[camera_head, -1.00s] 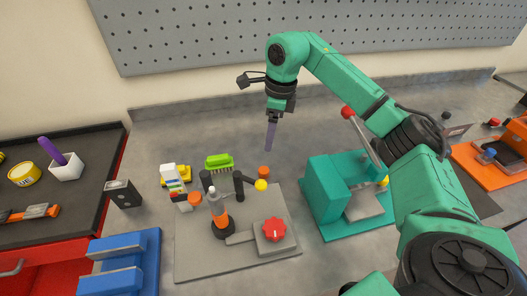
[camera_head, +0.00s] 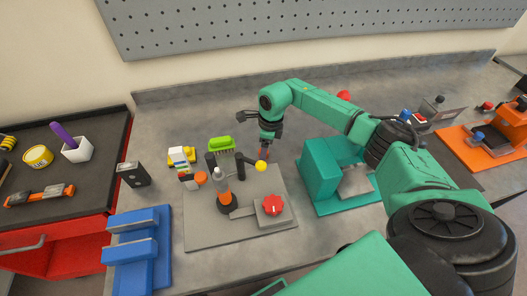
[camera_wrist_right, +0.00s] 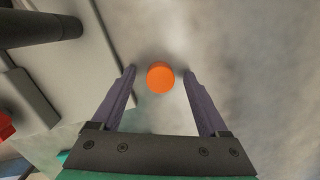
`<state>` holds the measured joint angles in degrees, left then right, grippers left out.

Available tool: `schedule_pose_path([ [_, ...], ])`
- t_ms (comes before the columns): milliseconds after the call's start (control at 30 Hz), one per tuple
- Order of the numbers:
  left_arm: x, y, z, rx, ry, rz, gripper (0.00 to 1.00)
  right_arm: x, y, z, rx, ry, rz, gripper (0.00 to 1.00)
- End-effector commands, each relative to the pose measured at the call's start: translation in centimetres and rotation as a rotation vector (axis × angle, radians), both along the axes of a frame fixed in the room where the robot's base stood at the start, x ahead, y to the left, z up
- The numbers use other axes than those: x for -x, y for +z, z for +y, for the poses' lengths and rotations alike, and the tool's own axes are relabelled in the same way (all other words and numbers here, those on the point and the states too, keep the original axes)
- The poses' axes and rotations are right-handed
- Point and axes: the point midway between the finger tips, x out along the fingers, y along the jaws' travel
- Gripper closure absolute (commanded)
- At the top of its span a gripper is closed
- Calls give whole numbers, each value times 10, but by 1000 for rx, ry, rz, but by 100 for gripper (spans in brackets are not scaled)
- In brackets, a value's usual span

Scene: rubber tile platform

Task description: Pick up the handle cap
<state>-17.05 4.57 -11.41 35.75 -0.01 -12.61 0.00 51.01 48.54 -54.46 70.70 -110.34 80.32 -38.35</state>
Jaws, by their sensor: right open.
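An orange round cap (camera_wrist_right: 160,77), which I take as the handle cap, lies on the grey bench in the wrist view. It sits between the two spread purple fingers of my right gripper (camera_wrist_right: 160,75), near their tips, with a gap on each side. In the head view my right gripper (camera_head: 268,146) points down behind the grey fixture plate, and the cap there is mostly hidden by the gripper. My left gripper is not in view.
The grey plate (camera_head: 240,237) carries a red knob (camera_head: 272,205), black posts and a yellow ball (camera_head: 261,166) close to the gripper. A teal machine (camera_head: 322,170) stands to the right.

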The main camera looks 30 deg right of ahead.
Motion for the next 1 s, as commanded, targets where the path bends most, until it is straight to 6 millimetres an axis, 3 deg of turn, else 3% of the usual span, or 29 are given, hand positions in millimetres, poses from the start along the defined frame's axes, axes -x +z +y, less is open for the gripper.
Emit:
schedule_pose_path([
  [33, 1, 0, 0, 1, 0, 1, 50, 0, 0, 0, 0, 0, 0, 34],
  [200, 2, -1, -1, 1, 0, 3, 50, 0, 0, 0, 0, 0, 0, 99],
  [500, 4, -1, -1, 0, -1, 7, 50, 0, 2, 0, 1, 0, -1, 100],
  [667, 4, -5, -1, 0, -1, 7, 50, -1, 14, 0, 0, -1, -3, 100],
  [867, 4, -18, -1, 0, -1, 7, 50, -1, 58, 0, 1, -1, -6, 100],
  [1000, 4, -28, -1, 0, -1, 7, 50, -2, 102, 0, 0, -1, -7, 100],
])
